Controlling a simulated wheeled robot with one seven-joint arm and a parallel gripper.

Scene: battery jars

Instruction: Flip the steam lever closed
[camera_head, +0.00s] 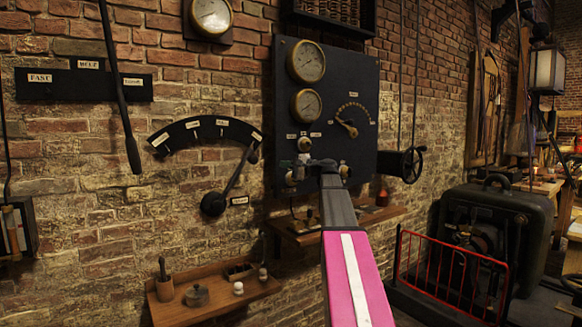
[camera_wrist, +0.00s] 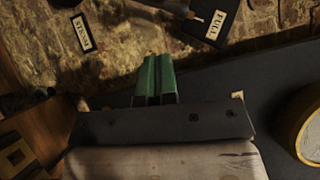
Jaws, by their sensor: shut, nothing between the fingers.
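The steam lever (camera_head: 235,174) is a black lever on the brick wall, pivoting on a round hub at lower left. Its arm slants up and right, with its tip at the right end of a curved black scale plate (camera_head: 205,128). In the wrist view, that end carries a "FULL" label (camera_wrist: 218,24), and part of the lever (camera_wrist: 168,5) shows at the top edge. A small label plate (camera_wrist: 80,33) sits left of it. My gripper (camera_wrist: 157,62) has green fingers, shut and empty, apart from the lever. In the head view my gripper (camera_head: 322,165) is before the dark gauge panel, right of the lever.
The dark gauge panel (camera_head: 355,85) with dials and a valve wheel (camera_head: 412,164) stands right of the lever. A small wooden shelf (camera_head: 215,296) with jars is below. Another long lever (camera_head: 120,90) hangs at left. A red rail (camera_head: 452,270) stands at right.

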